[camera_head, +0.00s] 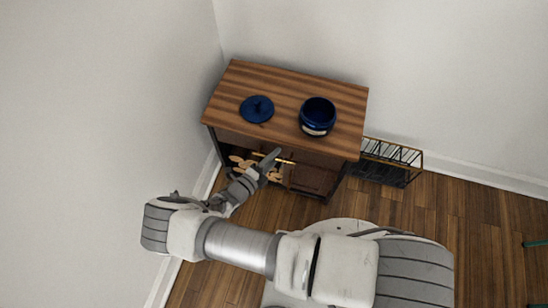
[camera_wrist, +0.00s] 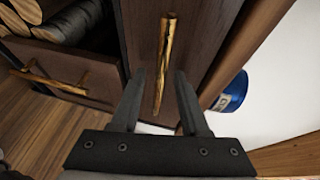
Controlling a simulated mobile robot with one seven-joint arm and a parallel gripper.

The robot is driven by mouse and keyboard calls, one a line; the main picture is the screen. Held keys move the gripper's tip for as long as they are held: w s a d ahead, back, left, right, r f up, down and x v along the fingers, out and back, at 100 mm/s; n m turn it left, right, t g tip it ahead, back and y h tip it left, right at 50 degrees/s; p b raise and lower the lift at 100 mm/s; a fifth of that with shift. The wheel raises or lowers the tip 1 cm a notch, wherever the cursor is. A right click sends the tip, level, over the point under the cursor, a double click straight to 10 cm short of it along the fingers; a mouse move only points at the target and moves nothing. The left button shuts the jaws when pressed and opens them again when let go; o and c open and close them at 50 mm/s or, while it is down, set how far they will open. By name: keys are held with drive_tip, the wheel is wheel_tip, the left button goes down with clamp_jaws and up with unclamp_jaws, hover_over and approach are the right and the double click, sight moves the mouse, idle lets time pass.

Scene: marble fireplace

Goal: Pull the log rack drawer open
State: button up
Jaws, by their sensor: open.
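The log rack is a dark brown wooden cabinet (camera_head: 280,83) against the wall corner. Its upper drawer front bears a long gold bar handle (camera_head: 286,161), which also shows in the wrist view (camera_wrist: 163,60). My gripper (camera_head: 272,158) is at this handle. In the wrist view my gripper (camera_wrist: 160,74) is open, with one dark finger on each side of the bar. I cannot tell whether either finger touches it. The upper drawer looks shut. Cut logs (camera_wrist: 72,22) lie in an open bay beside a lower front with a second gold handle (camera_wrist: 50,82).
A blue lid (camera_head: 257,109) and an open blue jar (camera_head: 317,115) stand on the cabinet top. A black wire rack (camera_head: 388,162) stands on the floor right of the cabinet. White walls close in behind and left.

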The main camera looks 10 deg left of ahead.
clamp_jaws()
idle(1.4)
